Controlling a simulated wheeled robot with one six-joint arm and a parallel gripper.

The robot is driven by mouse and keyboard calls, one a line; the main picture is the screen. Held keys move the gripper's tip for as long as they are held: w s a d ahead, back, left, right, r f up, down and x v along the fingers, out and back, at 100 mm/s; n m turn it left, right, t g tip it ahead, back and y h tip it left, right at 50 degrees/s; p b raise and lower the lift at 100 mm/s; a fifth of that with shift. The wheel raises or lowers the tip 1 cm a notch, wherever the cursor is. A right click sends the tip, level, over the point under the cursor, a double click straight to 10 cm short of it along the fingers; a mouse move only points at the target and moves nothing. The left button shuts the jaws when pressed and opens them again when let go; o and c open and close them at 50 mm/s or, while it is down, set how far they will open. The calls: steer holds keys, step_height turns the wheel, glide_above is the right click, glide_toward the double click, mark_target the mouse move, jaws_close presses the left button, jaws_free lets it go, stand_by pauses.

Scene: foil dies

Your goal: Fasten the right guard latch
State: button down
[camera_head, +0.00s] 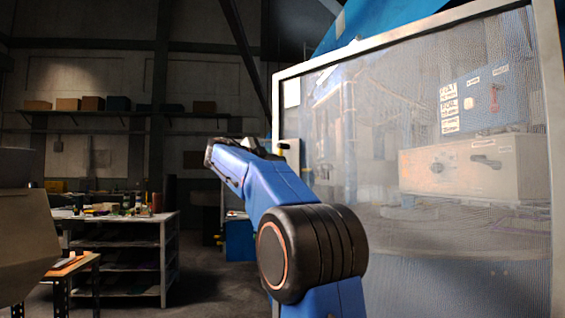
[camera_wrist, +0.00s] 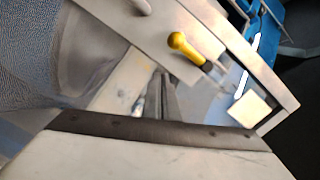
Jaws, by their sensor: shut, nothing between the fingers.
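The guard is a large mesh panel in a pale metal frame (camera_head: 550,110) filling the right of the head view. In the wrist view the latch's yellow-handled knob (camera_wrist: 187,44) sticks out near a flat pale metal plate (camera_wrist: 125,22). In the head view the fingers are not distinguishable.
Behind the mesh stands a machine with a pale box (camera_head: 460,168). A workbench (camera_head: 125,228) with small items is at the left, and a blue bin (camera_head: 240,240) stands behind my arm. A shelf with boxes (camera_head: 92,103) runs along the back wall. Dark floor lies between.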

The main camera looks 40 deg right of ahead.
steer(key=a, duration=0.6)
steer(key=shift+s+a, duration=0.35)
steer(key=shift+s, duration=0.1)
steer(key=s+a+f+n+t+y, duration=0.1)
steer(key=s+a+f+n+y, duration=0.5)
steer(key=f, duration=1.2)
steer(key=s+a+f+n+t+y, duration=0.1)
steer(key=s+a+f+n+y, duration=0.5)
steer(key=s+a+f+n, duration=0.7)
steer(key=s+a+f+n+t+y, duration=0.1)
steer(key=s+a+f+n+y, duration=0.4)
steer(key=s+a+f+n, duration=0.5)
steer(key=s+a+f, duration=0.1)
steer(key=s+f, duration=0.2)
steer(key=f, duration=0.4)
steer(key=s+a+f, duration=0.1)
steer(key=s+f, duration=0.3)
steer(key=f, duration=0.3)
steer(key=shift+s+a+f+y, duration=0.2)
steer(key=shift+s+f+y, duration=0.05)
steer(key=shift+y, duration=0.15)
